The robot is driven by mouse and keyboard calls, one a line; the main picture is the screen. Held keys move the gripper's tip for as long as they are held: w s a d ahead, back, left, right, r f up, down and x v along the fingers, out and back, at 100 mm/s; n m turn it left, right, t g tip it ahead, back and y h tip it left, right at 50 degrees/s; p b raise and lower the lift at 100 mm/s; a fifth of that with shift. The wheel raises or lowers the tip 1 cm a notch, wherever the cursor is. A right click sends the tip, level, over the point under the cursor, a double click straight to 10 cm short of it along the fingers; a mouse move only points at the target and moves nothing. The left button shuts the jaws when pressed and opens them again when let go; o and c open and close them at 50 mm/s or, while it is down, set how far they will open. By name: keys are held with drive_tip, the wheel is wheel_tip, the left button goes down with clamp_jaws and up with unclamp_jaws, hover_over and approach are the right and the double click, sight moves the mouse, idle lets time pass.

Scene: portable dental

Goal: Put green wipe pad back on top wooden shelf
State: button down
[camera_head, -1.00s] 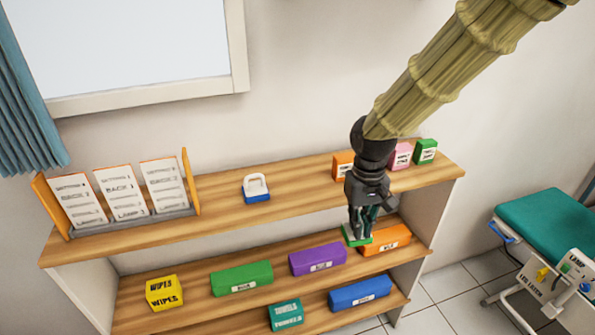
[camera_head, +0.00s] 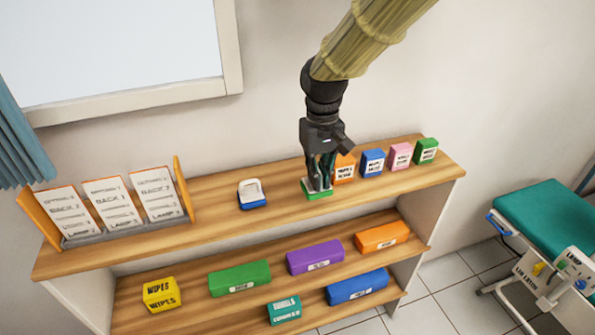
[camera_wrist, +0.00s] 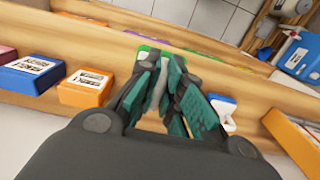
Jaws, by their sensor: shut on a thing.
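The green wipe pad (camera_head: 317,194) is a flat green block with a pale grip on top. It is at the top wooden shelf (camera_head: 225,207), between a blue pad and an orange box. My gripper (camera_head: 318,183) points down and is shut on the pad's grip. In the wrist view the green pad's edge (camera_wrist: 148,48) shows beyond my gripper fingers (camera_wrist: 162,92), which hide most of it. The pad looks level and at the shelf surface; I cannot tell whether it touches.
A blue pad with a white handle (camera_head: 252,196) stands to the left. An orange box (camera_head: 344,169), a blue box (camera_head: 373,163), a pink box (camera_head: 399,156) and a green box (camera_head: 426,150) stand to the right. A card rack (camera_head: 120,210) fills the left end.

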drive_tip(key=w+a, duration=0.1)
drive_tip(key=w+a+p, duration=0.1)
drive_tip(key=w+a, duration=0.2)
drive_tip(key=w, duration=0.1)
drive_tip(key=shift+a+f, duration=0.3)
drive_tip(key=shift+a, duration=0.05)
drive_tip(key=shift+w+a+f+p, duration=0.1)
drive_tip(key=shift+a+p, duration=0.05)
drive_tip(key=shift+p, duration=0.25)
drive_tip(key=shift+f+p, duration=0.55)
drive_tip(key=shift+f, duration=1.15)
drive_tip(key=shift+f, duration=0.15)
drive_tip(key=c, duration=1.6)
unclamp_jaws()
drive_tip(key=shift+o, duration=0.2)
wheel_tip(320, 180, up, 12)
drive_tip(key=b, duration=0.2)
